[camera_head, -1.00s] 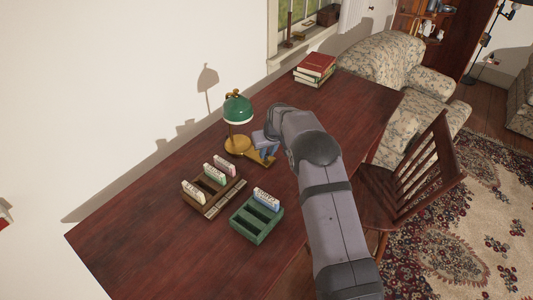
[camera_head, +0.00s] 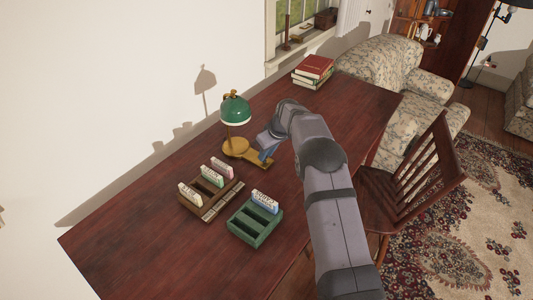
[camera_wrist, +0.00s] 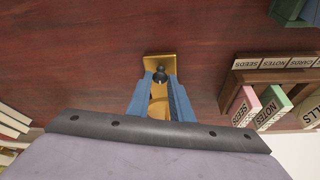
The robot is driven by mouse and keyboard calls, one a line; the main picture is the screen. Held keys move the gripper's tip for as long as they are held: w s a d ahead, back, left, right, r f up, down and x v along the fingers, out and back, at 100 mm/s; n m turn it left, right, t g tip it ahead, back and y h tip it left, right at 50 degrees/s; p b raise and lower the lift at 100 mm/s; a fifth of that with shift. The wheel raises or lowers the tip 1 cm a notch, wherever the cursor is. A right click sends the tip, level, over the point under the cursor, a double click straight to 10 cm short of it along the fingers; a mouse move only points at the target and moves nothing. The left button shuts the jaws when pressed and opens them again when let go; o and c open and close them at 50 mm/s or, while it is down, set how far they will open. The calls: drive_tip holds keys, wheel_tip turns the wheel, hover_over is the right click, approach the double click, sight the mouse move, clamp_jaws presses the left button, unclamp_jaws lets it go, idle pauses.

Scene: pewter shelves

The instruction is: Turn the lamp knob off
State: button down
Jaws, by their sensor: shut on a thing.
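The desk lamp has a green shade (camera_head: 235,110) and a round brass base (camera_head: 236,148) on the dark red desk. A brass arm runs from the base and carries a small dark knob (camera_wrist: 160,73) near its end in the wrist view. My gripper (camera_wrist: 160,76) has its blue fingers on both sides of the knob and is shut on it. In the head view my gripper (camera_head: 266,154) is low at the right of the lamp base, and it hides the knob. I cannot tell whether the lamp is lit.
A brown card tray (camera_head: 212,205) and a green card tray (camera_head: 255,222) stand in front of the lamp. Stacked books (camera_head: 314,70) lie at the far end. A wooden chair (camera_head: 415,175) stands at the right. The desk's left front is clear.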

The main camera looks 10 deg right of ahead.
drive_tip(key=c, duration=1.6)
unclamp_jaws()
drive_tip(key=shift+r, duration=0.1)
drive_tip(key=b+v, duration=0.1)
drive_tip(key=v, duration=0.6)
drive_tip(key=shift+r+b, duration=0.1)
drive_tip(key=shift+b, duration=0.2)
drive_tip(key=s+r+m+g+p, duration=0.1)
drive_tip(key=s+m+p, duration=0.1)
drive_tip(key=s, duration=1.1)
drive_tip(key=s+d+r+m+g+h+p, duration=0.1)
drive_tip(key=s+r+m+p, duration=0.1)
drive_tip(key=s, duration=1.2)
drive_tip(key=s+d+r+m+g+h+p, duration=0.1)
drive_tip(key=s+m+g+p, duration=0.1)
drive_tip(key=s, duration=1.1)
drive_tip(key=shift+s+d+r+p, duration=0.15)
drive_tip(key=shift+s+r+p, duration=0.2)
drive_tip(key=shift+p, duration=0.4)
